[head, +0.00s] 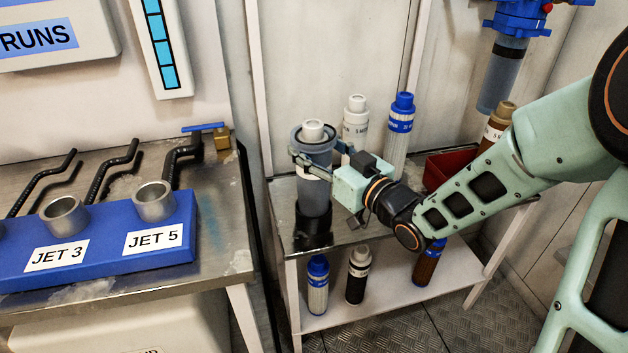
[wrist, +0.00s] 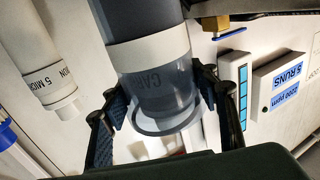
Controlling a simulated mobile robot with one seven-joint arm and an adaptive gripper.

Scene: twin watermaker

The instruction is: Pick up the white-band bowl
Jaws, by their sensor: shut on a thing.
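The white-band bowl (head: 315,195) is a grey translucent cylinder with a pale band and a wider rim. It stands upright at the left end of the metal bench, above a black base (head: 313,238); whether it touches the base I cannot tell. A white-topped cartridge (head: 313,130) shows inside its mouth. My gripper (head: 318,164) reaches in from the right and is shut on the bowl near its upper part. In the wrist view the bowl (wrist: 160,100) appears upside down, its band partly lettered, with a dark finger on each side.
A white cartridge (head: 355,125) and a blue-capped cartridge (head: 400,128) stand close behind on the bench. A red bin (head: 447,168) lies to the right. Several cartridges stand on the lower shelf (head: 400,300). The blue jet block (head: 100,243) is on the left table.

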